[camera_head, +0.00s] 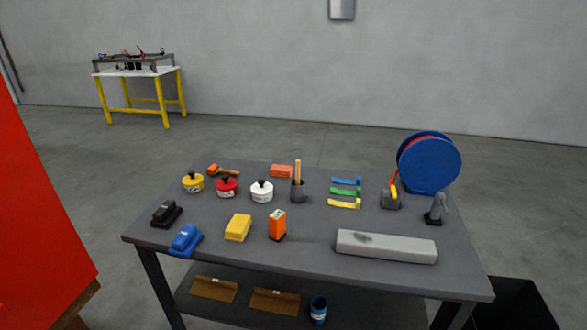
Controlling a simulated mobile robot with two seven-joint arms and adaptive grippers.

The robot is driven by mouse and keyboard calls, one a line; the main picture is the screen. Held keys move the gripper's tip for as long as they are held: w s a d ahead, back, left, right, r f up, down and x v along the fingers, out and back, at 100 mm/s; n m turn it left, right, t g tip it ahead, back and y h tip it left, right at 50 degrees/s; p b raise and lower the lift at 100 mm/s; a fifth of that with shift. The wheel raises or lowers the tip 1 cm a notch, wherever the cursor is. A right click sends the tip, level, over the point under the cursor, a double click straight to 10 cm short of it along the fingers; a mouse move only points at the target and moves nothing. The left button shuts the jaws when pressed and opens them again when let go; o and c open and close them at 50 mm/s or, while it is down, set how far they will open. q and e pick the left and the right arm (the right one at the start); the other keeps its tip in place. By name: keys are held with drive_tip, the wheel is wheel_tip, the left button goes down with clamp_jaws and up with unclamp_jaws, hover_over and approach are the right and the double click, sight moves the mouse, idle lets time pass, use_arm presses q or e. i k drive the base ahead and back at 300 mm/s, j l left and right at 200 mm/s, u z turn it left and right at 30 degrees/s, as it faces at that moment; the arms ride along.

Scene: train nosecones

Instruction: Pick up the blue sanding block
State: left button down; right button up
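The blue sanding block (185,240) lies at the front left edge of the dark grey table (310,261), with a raised grip on top. A black block of similar shape (166,214) sits just behind and left of it. A yellow block (238,227) lies to its right, with clear tabletop between. Neither of my grippers shows in the head view, so their state is hidden.
An orange box (277,225), yellow, red and white (262,191) round pots, a cup with a stick (298,190), a long grey bar (386,246) and a blue reel (429,163) share the table. A red panel (36,200) stands at left.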

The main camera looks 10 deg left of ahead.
sight(185, 244)
drive_tip(key=u, duration=1.25)
